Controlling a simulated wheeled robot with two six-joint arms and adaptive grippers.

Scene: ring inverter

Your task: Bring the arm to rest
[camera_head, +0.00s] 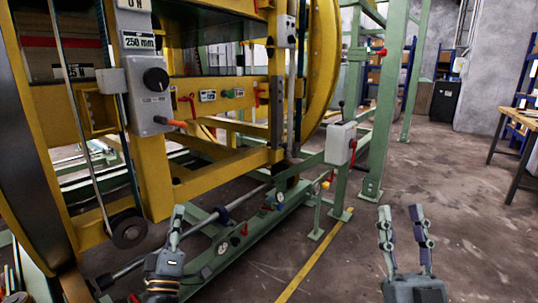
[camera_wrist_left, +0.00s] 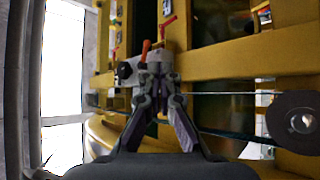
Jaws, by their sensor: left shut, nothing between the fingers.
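My left gripper (camera_head: 177,212) is in the lower left-middle of the head view, pointing up, with its fingers together and nothing held. In the left wrist view its fingers (camera_wrist_left: 159,72) meet in front of the yellow machine. My right gripper (camera_head: 401,210) is at the lower right of the head view, its two fingers apart and upright, empty, over bare floor. The yellow ring machine (camera_head: 218,172) fills the left of the head view. Its grey control box (camera_head: 150,122) has a black knob (camera_head: 156,79) and an orange-red handle (camera_head: 178,124). In the head view, the left gripper appears below this box.
A green base rail (camera_head: 235,250) runs along the machine's foot. A white box (camera_head: 340,143) stands on a green post, beside a thick green column (camera_head: 385,110). A table (camera_head: 519,127) is at the far right. The floor (camera_head: 470,210) around the right gripper is open.

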